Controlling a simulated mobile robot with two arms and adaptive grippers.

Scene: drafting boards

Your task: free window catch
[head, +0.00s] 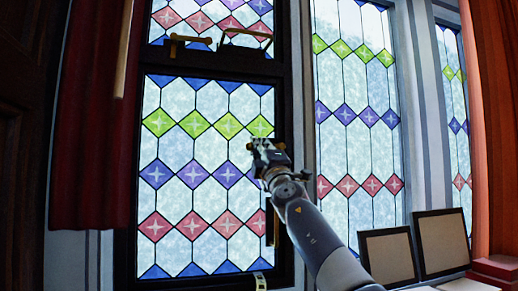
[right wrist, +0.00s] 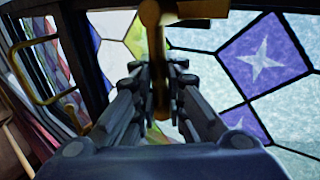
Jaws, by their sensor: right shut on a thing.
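The window (head: 205,130) has a dark frame and patterned coloured glass. My right gripper (head: 268,148) is at the right side of its lower sash, in front of the dark frame. In the right wrist view, my right gripper (right wrist: 160,85) is shut on a brass piece (right wrist: 158,50), which looks like the window catch. Its upper end and crosspiece show above the fingertips; the gripped part is partly hidden. In the head view the gripper hides this piece. My left gripper is in neither view.
A brass latch (head: 175,45) and a brass bar handle (head: 248,36) are higher on the window. A wooden pole (head: 123,50) hangs at upper left beside a dark red curtain (head: 90,120). Framed boards (head: 390,257) lean at lower right, near an orange curtain (head: 495,130).

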